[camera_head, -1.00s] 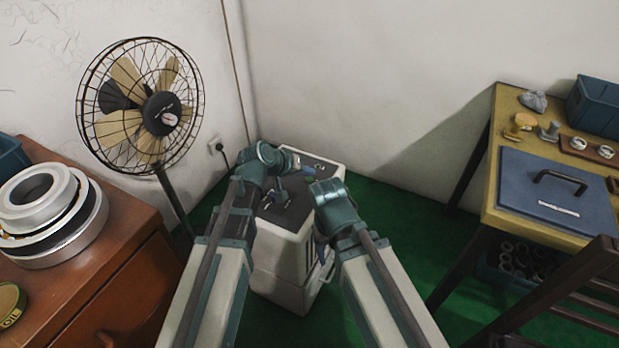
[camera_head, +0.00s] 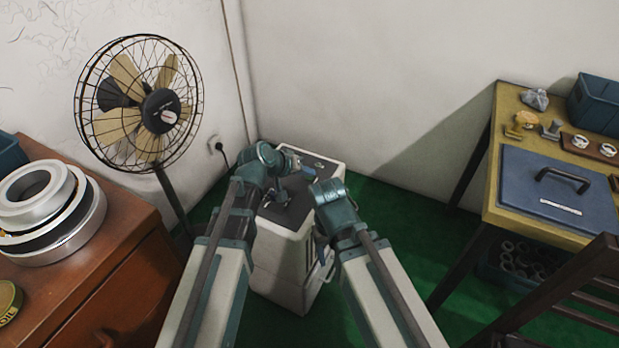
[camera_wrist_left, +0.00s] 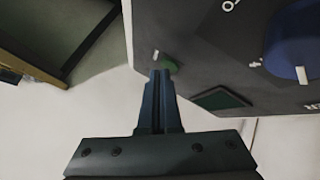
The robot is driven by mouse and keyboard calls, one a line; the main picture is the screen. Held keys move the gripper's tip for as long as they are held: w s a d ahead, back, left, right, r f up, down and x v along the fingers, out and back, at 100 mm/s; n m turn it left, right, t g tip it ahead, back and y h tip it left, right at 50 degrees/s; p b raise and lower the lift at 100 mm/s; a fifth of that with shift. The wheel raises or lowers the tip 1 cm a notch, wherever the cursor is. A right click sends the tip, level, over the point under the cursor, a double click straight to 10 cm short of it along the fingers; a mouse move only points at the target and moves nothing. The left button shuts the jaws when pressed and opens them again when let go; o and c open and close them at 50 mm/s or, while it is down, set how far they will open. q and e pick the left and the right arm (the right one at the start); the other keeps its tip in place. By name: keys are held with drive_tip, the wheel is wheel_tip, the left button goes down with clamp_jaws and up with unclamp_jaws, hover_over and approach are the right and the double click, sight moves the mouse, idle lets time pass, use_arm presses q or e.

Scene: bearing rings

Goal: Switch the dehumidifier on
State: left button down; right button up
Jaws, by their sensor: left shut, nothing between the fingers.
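The dehumidifier (camera_head: 290,262) is a white box with a dark top panel, standing on the green floor in the corner. My left gripper (camera_head: 281,193) is over this panel. In the left wrist view its fingers (camera_wrist_left: 158,76) are shut and empty, with the tips at a small green control (camera_wrist_left: 171,65) near the panel's edge. I cannot tell whether they touch it. A white mark shows beside this control. A blue knob (camera_wrist_left: 290,42) with a white pointer and a dark green window (camera_wrist_left: 222,99) are farther right. My right gripper (camera_head: 321,250) hangs by the dehumidifier's right side, mostly hidden.
A standing fan (camera_head: 140,105) is at the left, behind a brown cabinet (camera_head: 130,275) bearing metal rings (camera_head: 45,200). A wall socket (camera_head: 216,144) with a plug is behind. A yellow-topped table (camera_head: 508,110) and a dark chair (camera_head: 585,290) stand at the right.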

sight(307, 179)
use_arm(q)
drive_tip(key=shift+f, duration=0.15)
idle(0.4)
drive_tip(key=shift+r+p, duration=0.55)
drive_tip(key=shift+r, duration=0.05)
wheel_tip(307, 179, up, 6)
drive_tip(key=p, duration=0.6)
idle(0.4)
